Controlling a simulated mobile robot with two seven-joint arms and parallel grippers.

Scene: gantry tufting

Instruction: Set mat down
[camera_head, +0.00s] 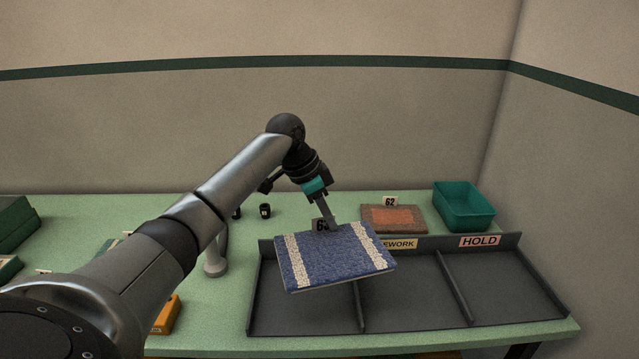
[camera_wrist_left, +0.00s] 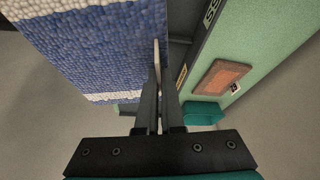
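A blue mat (camera_head: 335,256) with two cream stripes hangs tilted above the left and middle compartments of a dark grey sorting tray (camera_head: 410,298). My left gripper (camera_head: 331,224) is shut on the mat's far edge, beside a partly hidden number tag (camera_head: 320,225). In the left wrist view the mat (camera_wrist_left: 95,50) lies left of the closed fingers (camera_wrist_left: 157,85). The tray's middle label (camera_head: 399,244) reads "...EWORK", partly covered, and the right label (camera_head: 480,240) reads HOLD. The left compartment's label is hidden. My right gripper is not in view.
A brown mat with an orange centre (camera_head: 393,218) and tag 62 lies behind the tray. A teal bin (camera_head: 464,206) stands at the back right. Small black items (camera_head: 265,210) and a pale post (camera_head: 215,265) stand left of the tray. The right compartment is empty.

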